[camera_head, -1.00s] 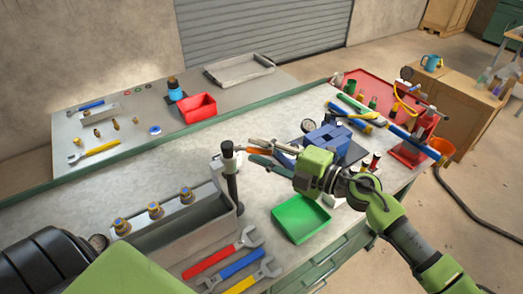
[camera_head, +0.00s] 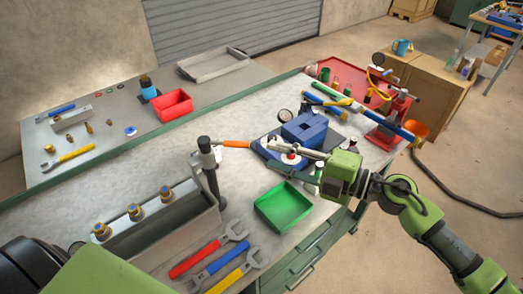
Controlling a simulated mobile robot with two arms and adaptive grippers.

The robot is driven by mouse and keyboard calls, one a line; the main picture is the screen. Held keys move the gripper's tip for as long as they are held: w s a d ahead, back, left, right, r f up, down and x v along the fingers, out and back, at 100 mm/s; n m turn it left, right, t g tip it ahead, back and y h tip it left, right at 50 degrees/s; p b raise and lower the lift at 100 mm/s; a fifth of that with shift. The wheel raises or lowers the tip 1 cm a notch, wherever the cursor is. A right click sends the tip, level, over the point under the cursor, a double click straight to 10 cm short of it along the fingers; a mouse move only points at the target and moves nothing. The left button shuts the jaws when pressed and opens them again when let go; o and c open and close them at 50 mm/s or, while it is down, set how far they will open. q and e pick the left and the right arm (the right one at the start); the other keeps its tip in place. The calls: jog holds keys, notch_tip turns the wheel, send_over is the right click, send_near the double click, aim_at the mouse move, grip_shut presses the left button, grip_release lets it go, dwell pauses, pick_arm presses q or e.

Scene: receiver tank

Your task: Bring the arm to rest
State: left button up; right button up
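My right arm comes in from the right edge. Its green wrist is in front of the blue vise, and the pale fingers of my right gripper (camera_head: 276,147) point left over the bench. They look spread apart with nothing held between them. A small red-and-white round part (camera_head: 291,158) shows by the fingers; I cannot tell whether they touch it. The blue vise (camera_head: 312,130) is just behind the gripper. Green and black parts of my own body fill the lower left corner. My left gripper is not in view.
A grey trough (camera_head: 165,235) with brass fittings and a black-capped post (camera_head: 208,165) stand left of the gripper. A green tray (camera_head: 284,207) lies below it, wrenches (camera_head: 215,255) in front. A red tray (camera_head: 335,72) with tools is behind. The bench's middle left is fairly clear.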

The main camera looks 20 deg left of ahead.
jog(key=shift+d, duration=0.45)
jog(key=shift+r, duration=0.1)
